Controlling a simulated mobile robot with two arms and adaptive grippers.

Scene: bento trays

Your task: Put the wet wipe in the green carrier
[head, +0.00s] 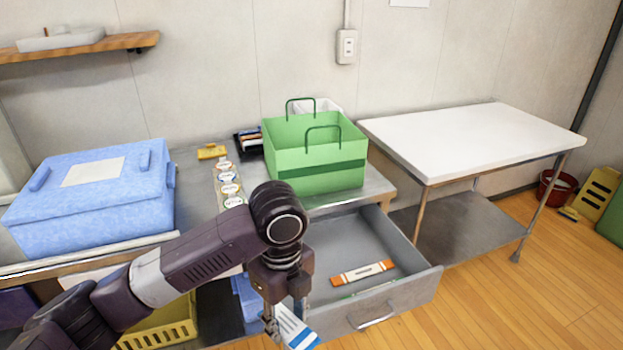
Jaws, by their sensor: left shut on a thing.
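The green carrier (318,160) stands upright on the metal counter, open at the top with two raised handles. My left gripper (272,322) is low in front of the counter, by the left side of the open drawer. It is shut on a white and blue packet (294,328), which looks like the wet wipe. The packet hangs tilted, and its end near the gripper is partly hidden. The gripper is below and to the left of the carrier, apart from it. My right gripper is out of view.
The open drawer (408,285) juts out below the carrier and holds an orange and white packet (362,272). A blue box (90,225) stands on the left. Round labels and small items lie between box and carrier. A white-topped table (470,140) is bare.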

